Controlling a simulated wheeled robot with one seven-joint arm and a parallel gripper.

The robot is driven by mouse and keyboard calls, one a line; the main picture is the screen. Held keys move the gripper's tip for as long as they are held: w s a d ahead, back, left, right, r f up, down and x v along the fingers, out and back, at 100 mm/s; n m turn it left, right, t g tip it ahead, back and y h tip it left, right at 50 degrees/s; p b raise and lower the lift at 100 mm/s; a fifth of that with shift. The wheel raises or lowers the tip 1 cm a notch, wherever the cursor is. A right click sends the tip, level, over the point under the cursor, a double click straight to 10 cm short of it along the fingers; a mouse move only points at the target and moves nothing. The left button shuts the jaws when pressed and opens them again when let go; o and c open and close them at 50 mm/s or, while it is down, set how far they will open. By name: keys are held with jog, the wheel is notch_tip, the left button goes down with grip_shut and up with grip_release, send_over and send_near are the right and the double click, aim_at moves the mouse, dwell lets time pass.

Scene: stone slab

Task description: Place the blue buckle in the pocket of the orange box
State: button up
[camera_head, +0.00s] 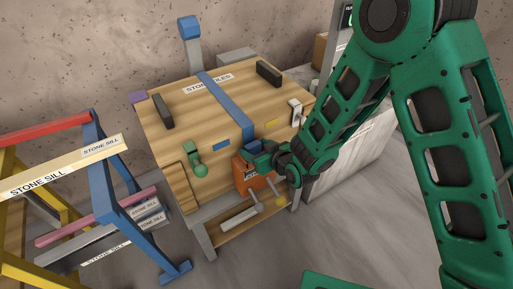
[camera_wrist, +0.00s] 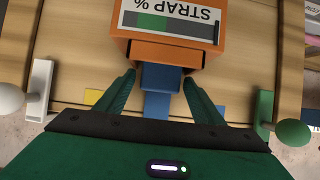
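In the wrist view, the blue buckle (camera_wrist: 160,78) lies between the two spread fingers of my gripper (camera_wrist: 160,82). The fingertips are close to its sides; I cannot tell whether they touch it. The buckle's far end meets the lip of the orange box (camera_wrist: 206,48), whose panel reads "STRAP %" upside down. How deep the buckle sits in the pocket is hidden. In the head view, my gripper (camera_head: 265,158) is at the front of the wooden crate, by the orange box (camera_head: 244,178), and hides the buckle.
A blue strap (camera_head: 224,98) runs over the wooden crate (camera_head: 170,125). Green (camera_head: 200,170) and white (camera_head: 295,112) fittings stick out of its front. A hammer (camera_head: 242,214) lies on the shelf below. A rack of stone sills (camera_head: 90,200) stands left.

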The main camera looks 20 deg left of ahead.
jog(key=shift+r, duration=0.1)
jog(key=shift+s+d+r, duration=0.15)
jog(key=v, duration=1.1)
jog(key=shift+s+d, duration=0.2)
jog(key=shift+r, duration=0.1)
